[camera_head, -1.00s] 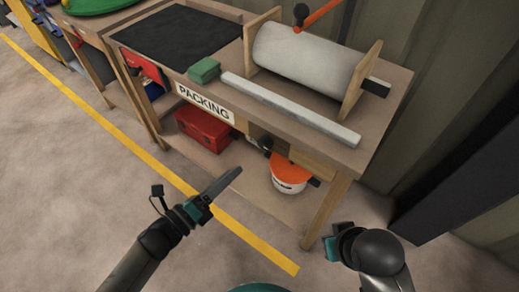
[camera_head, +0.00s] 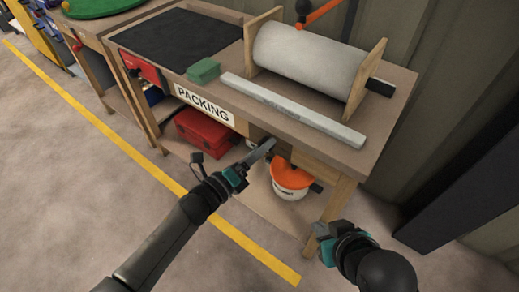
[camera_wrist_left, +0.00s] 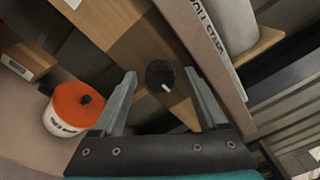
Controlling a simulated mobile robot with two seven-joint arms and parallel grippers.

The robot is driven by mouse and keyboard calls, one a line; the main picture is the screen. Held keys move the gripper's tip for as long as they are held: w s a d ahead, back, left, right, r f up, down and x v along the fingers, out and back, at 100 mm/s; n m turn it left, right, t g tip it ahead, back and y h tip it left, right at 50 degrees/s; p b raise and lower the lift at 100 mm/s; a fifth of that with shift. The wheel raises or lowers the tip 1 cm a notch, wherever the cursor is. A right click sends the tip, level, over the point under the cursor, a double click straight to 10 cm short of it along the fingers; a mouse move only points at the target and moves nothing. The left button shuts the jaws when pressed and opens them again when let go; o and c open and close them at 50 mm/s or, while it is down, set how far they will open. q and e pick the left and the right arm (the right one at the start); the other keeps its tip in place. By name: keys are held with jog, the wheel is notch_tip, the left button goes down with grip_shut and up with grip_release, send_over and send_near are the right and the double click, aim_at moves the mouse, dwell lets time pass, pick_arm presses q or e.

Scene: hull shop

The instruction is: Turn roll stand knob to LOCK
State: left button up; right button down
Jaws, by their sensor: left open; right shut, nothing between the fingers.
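The roll stand knob (camera_wrist_left: 160,75) is round and black with a short white mark, on the wooden bench front. In the left wrist view it shows between the tips of my open left gripper (camera_wrist_left: 161,74), with gaps visible at both sides; contact cannot be told. In the head view my left gripper (camera_head: 267,147) reaches the bench front and covers the knob there. The white mark points down and slightly right in the wrist view. A white label (camera_wrist_left: 207,30) reads "ROLL STAND". No LOCK marking is readable. My right gripper (camera_head: 322,233) is shut and empty, near the bench's right leg.
The packing bench (camera_head: 385,115) carries a white roll (camera_head: 305,58), a long pale bar (camera_head: 292,112) and a green block (camera_head: 203,70). Below are a red toolbox (camera_head: 205,133) and an orange-lidded tub (camera_head: 290,180). Open floor (camera_head: 90,190) lies in front.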

pick_arm(q)
jog(key=shift+c, duration=0.3)
grip_shut()
dwell(0.4)
